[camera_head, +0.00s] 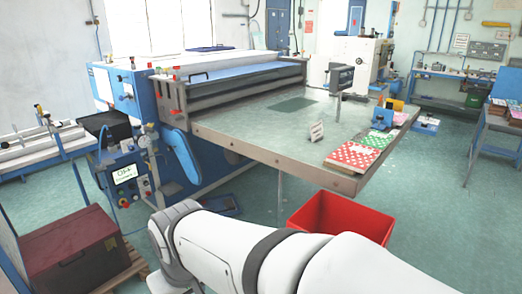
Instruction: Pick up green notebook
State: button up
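A green patterned notebook (376,139) lies flat near the right edge of the large grey-green machine table (262,126). It lies just behind a red notebook with white dots (351,156), at the table's front right corner. A darker green flat rectangle (293,104) lies farther back on the table; I cannot tell what it is. My white arm crosses the bottom of the view, in front of and below the table. My gripper is not in view, and nothing shows whether it holds anything.
A small blue device (382,117) stands behind the green notebook. A small whitish card (316,131) stands left of the notebooks. A red open bin (340,214) is on the floor below the table corner. A dark red box (75,250) stands at lower left.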

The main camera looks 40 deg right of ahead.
aim_at(368, 137)
jog(key=z, duration=2.05)
